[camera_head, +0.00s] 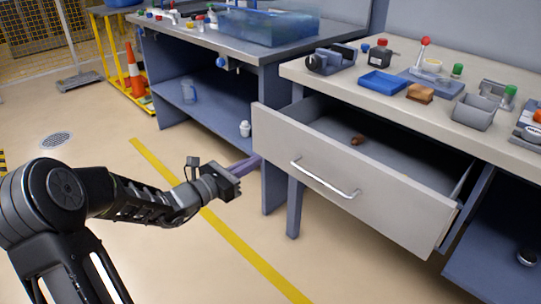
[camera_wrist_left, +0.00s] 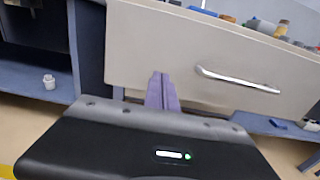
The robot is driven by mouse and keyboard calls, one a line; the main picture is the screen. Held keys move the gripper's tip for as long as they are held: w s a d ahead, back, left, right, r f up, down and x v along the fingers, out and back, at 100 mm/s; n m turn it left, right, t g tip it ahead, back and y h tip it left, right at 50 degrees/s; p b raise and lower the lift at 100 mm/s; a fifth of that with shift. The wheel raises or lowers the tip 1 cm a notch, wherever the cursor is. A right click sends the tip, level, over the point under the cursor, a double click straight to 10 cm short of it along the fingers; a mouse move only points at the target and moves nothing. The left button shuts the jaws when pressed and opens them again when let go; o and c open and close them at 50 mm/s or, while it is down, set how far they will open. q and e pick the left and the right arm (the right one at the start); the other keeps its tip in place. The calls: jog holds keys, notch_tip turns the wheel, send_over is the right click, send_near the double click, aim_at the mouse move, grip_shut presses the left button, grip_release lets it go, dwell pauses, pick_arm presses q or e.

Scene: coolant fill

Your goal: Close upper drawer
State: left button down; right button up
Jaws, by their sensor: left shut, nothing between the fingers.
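The upper drawer (camera_head: 335,184) is pulled out from the workbench, with its grey interior showing and a small brown object (camera_head: 357,140) inside. Its front has a silver bar handle (camera_head: 325,180). My left gripper (camera_head: 254,160) is shut and empty, near the left end of the drawer front. In the left wrist view, the purple-grey fingers (camera_wrist_left: 162,92) are together in front of the drawer front (camera_wrist_left: 215,50), left of the handle (camera_wrist_left: 237,80). I cannot tell whether they touch it. My right gripper is not in view.
The worktop (camera_head: 310,75) above the drawer holds a blue tray (camera_head: 382,83), a grey bin (camera_head: 474,112) and several small parts. Another bench with a blue translucent tank (camera_head: 268,27) stands at the back left. The floor before the drawer is clear, with a yellow line (camera_head: 235,243).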

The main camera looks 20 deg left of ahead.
aim_at(279, 148)
pick_arm(q)
jog(key=b+x, duration=0.1)
jog(key=x, duration=0.6)
jog(key=shift+a, duration=0.1)
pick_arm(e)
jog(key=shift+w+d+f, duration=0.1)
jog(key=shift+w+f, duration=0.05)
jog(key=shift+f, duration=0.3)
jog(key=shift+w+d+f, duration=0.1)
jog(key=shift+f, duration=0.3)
